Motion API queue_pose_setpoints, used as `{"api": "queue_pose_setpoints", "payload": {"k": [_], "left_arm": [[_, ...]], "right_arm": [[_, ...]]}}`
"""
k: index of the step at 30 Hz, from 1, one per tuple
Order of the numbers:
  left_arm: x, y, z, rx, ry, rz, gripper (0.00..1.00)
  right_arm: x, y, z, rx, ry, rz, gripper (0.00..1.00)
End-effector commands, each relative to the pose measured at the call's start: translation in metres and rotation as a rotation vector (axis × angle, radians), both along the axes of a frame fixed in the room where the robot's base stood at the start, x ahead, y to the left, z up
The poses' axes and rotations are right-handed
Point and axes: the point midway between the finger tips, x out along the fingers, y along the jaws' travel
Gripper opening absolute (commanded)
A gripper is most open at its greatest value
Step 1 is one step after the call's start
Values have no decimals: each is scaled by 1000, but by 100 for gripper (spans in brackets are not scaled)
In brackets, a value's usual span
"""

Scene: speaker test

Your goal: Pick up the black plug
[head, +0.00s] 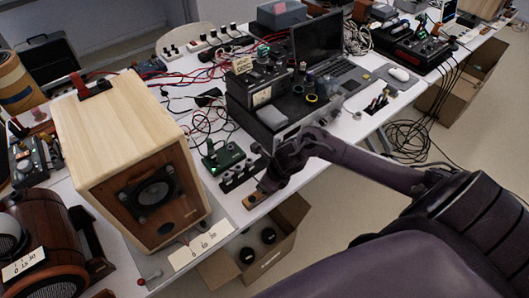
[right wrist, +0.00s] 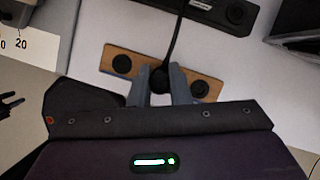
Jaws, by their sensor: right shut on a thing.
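The black plug (right wrist: 159,82) is at the middle of a small wooden strip (right wrist: 121,58) in the right wrist view, with its black cable running up. The fingers of my right gripper (right wrist: 161,88) are closed on the plug from both sides. I cannot tell whether the plug is still seated in the strip. Round black parts show at both ends of the strip. In the head view my right gripper (head: 266,186) is over the wooden strip (head: 254,201) at the table's front edge, and hides the plug. My left gripper is not in view.
A black socket strip (head: 240,175) and a green circuit board (head: 222,157) lie just behind my right gripper. A wooden speaker (head: 110,125) stands to the left. An open cardboard box (head: 285,240) is on the floor below the edge. Stacked devices and a laptop (head: 320,45) stand behind.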

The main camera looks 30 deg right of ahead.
Motion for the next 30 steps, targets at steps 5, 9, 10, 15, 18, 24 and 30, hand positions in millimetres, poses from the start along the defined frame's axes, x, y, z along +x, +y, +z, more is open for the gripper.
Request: {"api": "queue_pose_setpoints", "payload": {"k": [5,9,10,15,18,24,30], "left_arm": [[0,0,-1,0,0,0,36],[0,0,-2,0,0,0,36],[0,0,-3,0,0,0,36],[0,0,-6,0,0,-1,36],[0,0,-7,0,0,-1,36],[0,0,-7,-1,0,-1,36],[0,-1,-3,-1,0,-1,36]], "right_arm": [[2,0,18,-1,-7,3,0],[3,-1,46,-2,-9,5,0],[3,-1,54,-3,-10,5,0],[4,-1,106,-4,-13,4,0],[3,-1,134,-3,-13,3,0],[2,-1,178,-4,-8,1,0],[1,0,196,-1,-4,1,0]]}}
